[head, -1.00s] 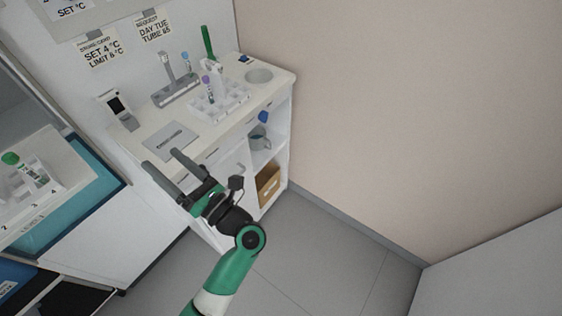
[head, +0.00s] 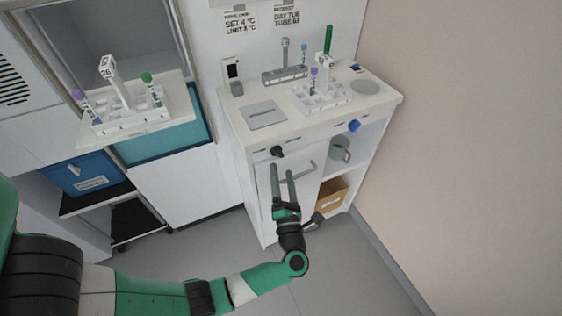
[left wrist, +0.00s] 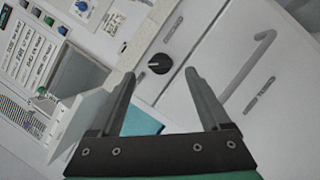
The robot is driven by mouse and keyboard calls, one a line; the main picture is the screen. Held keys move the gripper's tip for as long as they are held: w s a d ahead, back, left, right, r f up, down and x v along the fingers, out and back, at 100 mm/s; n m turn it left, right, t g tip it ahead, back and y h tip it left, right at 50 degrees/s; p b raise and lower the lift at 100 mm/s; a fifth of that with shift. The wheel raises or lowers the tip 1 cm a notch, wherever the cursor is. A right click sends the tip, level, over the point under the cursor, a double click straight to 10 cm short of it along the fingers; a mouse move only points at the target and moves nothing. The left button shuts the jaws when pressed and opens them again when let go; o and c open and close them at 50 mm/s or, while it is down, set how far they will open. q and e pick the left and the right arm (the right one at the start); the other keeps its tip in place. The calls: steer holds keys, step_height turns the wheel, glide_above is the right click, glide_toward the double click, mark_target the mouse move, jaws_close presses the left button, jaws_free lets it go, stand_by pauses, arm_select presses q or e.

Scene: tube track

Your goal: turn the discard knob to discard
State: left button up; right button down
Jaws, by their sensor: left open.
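The discard knob, a small black knob (head: 277,151), sits on the upper front of the white cabinet. It also shows in the left wrist view (left wrist: 160,64), round with a light pointer mark, beside a small printed label. My left gripper (head: 282,173) is open and empty, in front of the cabinet and below the knob in the head view. In the left wrist view its fingers (left wrist: 160,74) are spread, with the knob seen beyond and between their tips, apparently apart from them. My right gripper is not in view.
A bar handle (head: 300,174) is on the cabinet front, right of the knob. The cabinet top (head: 236,112) bears a grey plate (head: 264,115) and a tube rack (head: 322,98). Another rack (head: 130,122) stands on a shelf at left. A blue item (head: 354,126) is at the cabinet's right.

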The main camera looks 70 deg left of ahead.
mark_target(280, 156)
arm_select(q)
steer(key=x, duration=0.5)
steer(key=shift+b, duration=0.3)
steer(key=shift+d, duration=0.1)
jaws_close()
steer(key=shift+r+m+p, duration=0.25)
steer(key=shift+m+p, duration=0.05)
steer(key=shift+p, duration=0.45)
steer(key=m+h+p, duration=0.1)
steer(key=m+p, duration=0.2)
steer(key=p, duration=0.3)
steer(key=m+h+p, duration=0.2)
steer(key=m+p, duration=0.2)
steer(key=p, duration=0.2)
steer(key=m+h+p, duration=0.1)
steer(key=m+p, duration=0.3)
steer(key=p, duration=0.2)
steer(key=shift+r+h, duration=0.3)
steer(key=shift+r, duration=0.1)
steer(key=shift+f+m+g+p, duration=0.1)
steer(key=shift+m+g+p, duration=0.4)
steer(key=shift+m+p, duration=0.55)
steer(key=shift+f+m+h+p, duration=0.1)
steer(key=shift+m+h+p, duration=0.3)
steer(key=shift+m, duration=0.25)
steer(key=shift+g, duration=0.3)
